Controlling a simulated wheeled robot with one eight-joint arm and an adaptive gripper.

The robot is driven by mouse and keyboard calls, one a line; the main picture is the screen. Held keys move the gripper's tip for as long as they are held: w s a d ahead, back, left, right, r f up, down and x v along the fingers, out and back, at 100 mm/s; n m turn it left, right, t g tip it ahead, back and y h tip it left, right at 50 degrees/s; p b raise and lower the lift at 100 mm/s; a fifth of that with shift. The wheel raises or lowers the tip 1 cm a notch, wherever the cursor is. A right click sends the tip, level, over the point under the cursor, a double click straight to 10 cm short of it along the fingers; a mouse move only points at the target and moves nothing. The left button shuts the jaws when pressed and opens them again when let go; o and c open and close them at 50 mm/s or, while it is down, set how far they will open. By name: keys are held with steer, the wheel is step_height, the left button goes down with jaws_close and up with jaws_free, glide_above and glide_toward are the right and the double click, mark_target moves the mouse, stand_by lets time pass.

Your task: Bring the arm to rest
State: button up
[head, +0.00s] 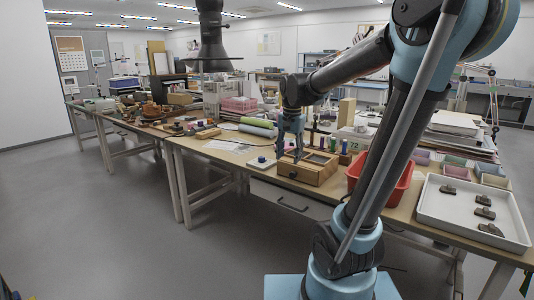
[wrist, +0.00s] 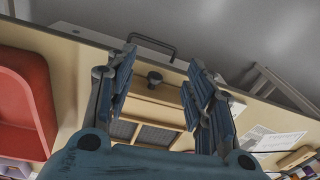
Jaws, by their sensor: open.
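My gripper (head: 289,152) hangs fingers-down over the left end of a wooden box (head: 318,171) on the workbench. In the wrist view my gripper (wrist: 161,82) is open, its two blue fingers apart with nothing held between them. The box's dark round knob (wrist: 154,77) shows in the gap between the fingers. I cannot tell how far the fingertips are from the box. My arm is bent, with the forearm reaching left over the bench.
A red bin (head: 408,184) stands right of the box; a white tray (head: 450,219) with several dark sherds (head: 484,212) lies farther right. A white pad (head: 256,167) with a blue-topped item is left of the box. The floor (head: 100,215) at left is clear.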

steer(key=s+d+f+n, duration=0.2)
steer(key=s+d+f, duration=0.1)
steer(key=s, duration=0.4)
steer(key=s+d+f+n, duration=0.2)
steer(key=s+d+f, duration=0.2)
steer(key=s+f, duration=0.2)
steer(key=s+d+f+n+t, duration=0.1)
steer(key=s+d+f+n, duration=0.1)
steer(key=s+f, duration=0.3)
steer(key=s+d, duration=0.1)
steer(key=s, duration=0.1)
steer(key=shift+s+d, duration=0.35)
steer(key=shift+d, duration=0.05)
steer(key=shift+f, duration=0.1)
